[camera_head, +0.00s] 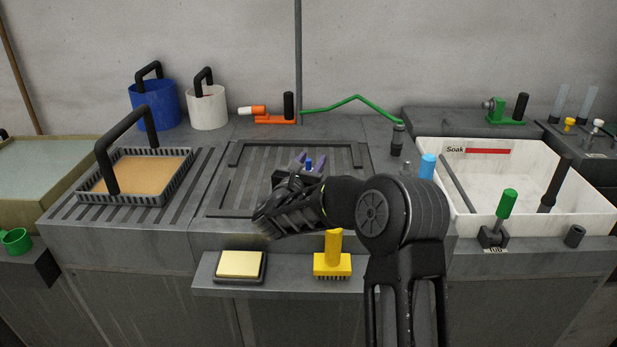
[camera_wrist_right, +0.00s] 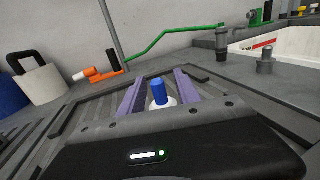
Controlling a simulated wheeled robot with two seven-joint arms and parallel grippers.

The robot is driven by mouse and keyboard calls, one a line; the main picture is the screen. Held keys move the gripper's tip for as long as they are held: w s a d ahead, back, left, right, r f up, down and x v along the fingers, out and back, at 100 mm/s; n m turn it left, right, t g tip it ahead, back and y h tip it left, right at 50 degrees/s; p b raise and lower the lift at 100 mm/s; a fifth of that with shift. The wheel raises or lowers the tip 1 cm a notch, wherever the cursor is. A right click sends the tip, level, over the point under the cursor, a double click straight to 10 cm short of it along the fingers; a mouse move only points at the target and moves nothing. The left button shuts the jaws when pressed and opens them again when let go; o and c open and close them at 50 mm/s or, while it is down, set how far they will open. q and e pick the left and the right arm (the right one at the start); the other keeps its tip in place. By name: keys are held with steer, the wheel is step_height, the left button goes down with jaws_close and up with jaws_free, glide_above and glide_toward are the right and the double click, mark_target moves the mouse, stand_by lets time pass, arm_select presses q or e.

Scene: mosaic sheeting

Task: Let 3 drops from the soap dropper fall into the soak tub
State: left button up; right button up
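My right gripper (camera_head: 308,162) reaches over the ribbed drain board in the head view, its purple fingers pointing away from the camera. A small white bottle with a blue cap, which looks like the soap dropper (camera_wrist_right: 158,92), shows upright between the fingers in the right wrist view. Its blue cap also shows in the head view (camera_head: 309,163). The gripper body hides its lower part, so I cannot tell whether the fingers touch it. The soak tub (camera_head: 526,218), white with a "Soak" label, stands at the right, apart from the gripper. My left gripper is not in view.
A light blue cylinder (camera_head: 427,166) and a green-handled tool (camera_head: 506,204) stand by the tub. A black handle (camera_head: 555,183) leans in it. A yellow brush (camera_head: 332,264) and a sponge (camera_head: 240,264) lie on the front ledge. A mesh tray (camera_head: 170,198) is at left.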

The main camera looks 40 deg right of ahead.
steer(key=shift+w+d, duration=0.2)
steer(key=shift+d, duration=0.1)
stand_by(0.4)
steer(key=c, duration=0.7)
steer(key=shift+f, duration=0.1)
jaws_close()
